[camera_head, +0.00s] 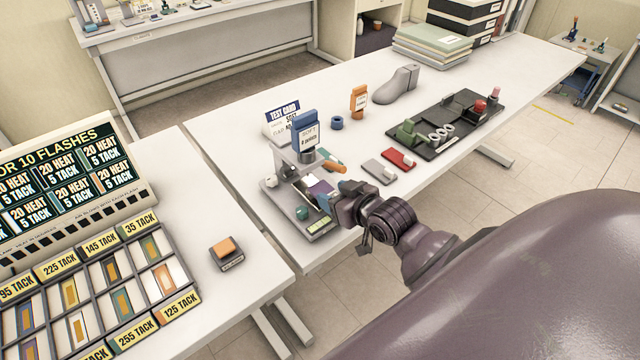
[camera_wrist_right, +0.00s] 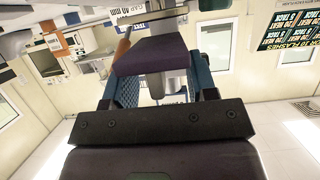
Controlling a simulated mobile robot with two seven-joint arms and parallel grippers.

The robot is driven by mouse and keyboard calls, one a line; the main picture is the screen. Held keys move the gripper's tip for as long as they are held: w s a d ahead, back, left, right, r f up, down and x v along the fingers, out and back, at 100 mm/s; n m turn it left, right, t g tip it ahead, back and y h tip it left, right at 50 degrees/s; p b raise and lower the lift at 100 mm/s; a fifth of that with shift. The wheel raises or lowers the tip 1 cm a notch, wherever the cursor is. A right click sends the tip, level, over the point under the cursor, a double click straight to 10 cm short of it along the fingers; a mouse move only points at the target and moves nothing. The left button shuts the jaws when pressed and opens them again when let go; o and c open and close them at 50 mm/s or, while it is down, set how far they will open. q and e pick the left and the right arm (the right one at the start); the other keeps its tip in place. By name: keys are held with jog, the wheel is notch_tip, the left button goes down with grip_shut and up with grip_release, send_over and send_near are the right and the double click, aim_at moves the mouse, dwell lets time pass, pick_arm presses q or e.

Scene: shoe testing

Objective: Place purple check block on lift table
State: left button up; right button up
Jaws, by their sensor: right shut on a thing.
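My right gripper (camera_head: 335,190) reaches into the tester stand from the right, with its fingers low over the grey base (camera_head: 270,203). It is shut on the purple check block (camera_head: 319,184), which shows as a small purple patch beside the fingertips. In the right wrist view the dark purple block (camera_wrist_right: 152,54) sits between the two blue-teal fingers of my gripper (camera_wrist_right: 165,88). The lift table appears to be part of this stand, under its blue-topped head (camera_head: 305,130). The block and gripper partly hide it, and I cannot tell whether the block touches it. My left gripper is out of view.
Right of the stand lie a grey piece (camera_head: 379,171), a red piece (camera_head: 399,159) and a black tray (camera_head: 450,122). A test card (camera_head: 283,120) stands behind. A tack sample rack (camera_head: 110,280) and an orange-topped block (camera_head: 226,250) occupy the left table.

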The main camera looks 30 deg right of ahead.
aim_at(319, 187)
jog(key=shift+w+a, duration=0.1)
jog(key=shift+w, duration=0.85)
jog(key=w, duration=0.3)
jog(key=shift+w+a, duration=0.15)
jog(key=shift+w, duration=0.2)
jog(key=shift+f+p, duration=0.3)
jog(key=shift+f, duration=0.4)
jog(key=shift+s, duration=0.15)
jog(key=shift+f, duration=0.1)
jog(key=o, duration=0.9)
jog(key=shift+f, duration=0.1)
